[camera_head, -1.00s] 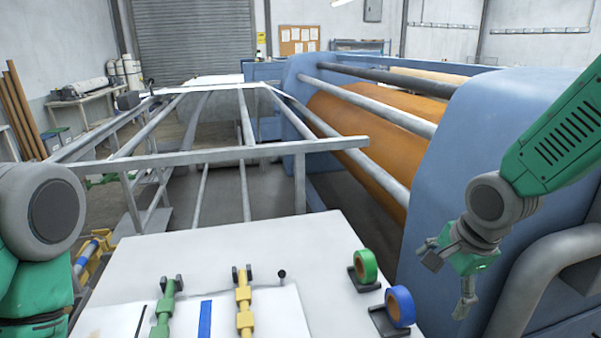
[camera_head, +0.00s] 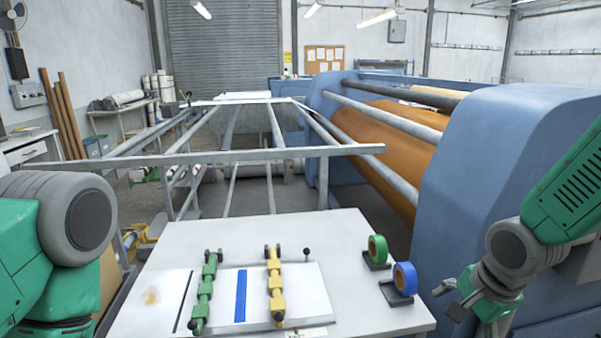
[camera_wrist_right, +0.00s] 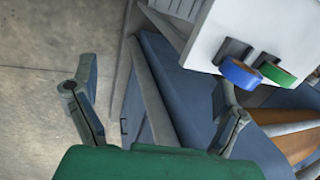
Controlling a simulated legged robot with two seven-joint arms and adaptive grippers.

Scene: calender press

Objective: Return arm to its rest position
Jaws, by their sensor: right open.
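My right arm comes in from the right in the head view, with its right gripper (camera_head: 468,303) hanging beside the table's right edge, in front of the blue press. In the right wrist view the right gripper (camera_wrist_right: 155,105) has its two fingers spread wide apart with nothing between them. My left arm (camera_head: 60,230) shows at the left edge of the head view. Its gripper is out of the picture.
The white table (camera_head: 360,235) holds a green tool (camera_head: 205,290), a yellow tool (camera_head: 275,285), a blue strip (camera_head: 240,296), a green tape roll (camera_head: 378,249) and a blue tape roll (camera_head: 405,278). The blue press (camera_head: 500,150) with orange rollers (camera_head: 375,150) stands right. A metal frame (camera_head: 230,157) stretches behind.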

